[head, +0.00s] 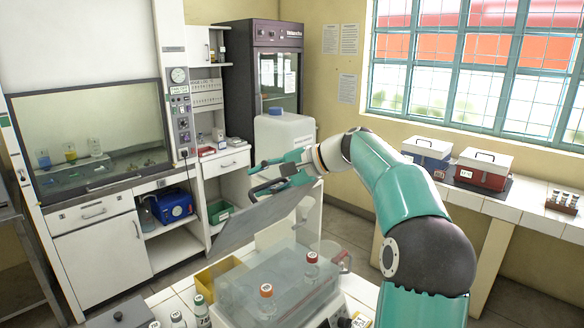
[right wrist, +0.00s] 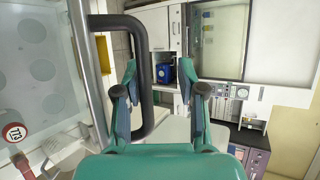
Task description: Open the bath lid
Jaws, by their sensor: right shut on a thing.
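The bath (head: 240,290) is a clear-walled box on the near bench in the head view. Its grey lid (head: 245,222) is raised and steeply tilted above the back of the bath. My right gripper (head: 264,176) is at the lid's upper edge, shut on its dark handle. In the right wrist view the black lid handle (right wrist: 143,75) passes between the fingers of my right gripper (right wrist: 160,92), close to the left finger. The lid's metal edge (right wrist: 88,75) runs beside the handle. My left gripper is not in view.
A red-capped bottle (head: 312,258) and an orange-capped bottle (head: 266,291) stand at the bath. Red (head: 482,170) and blue (head: 428,152) boxes stand on the window bench.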

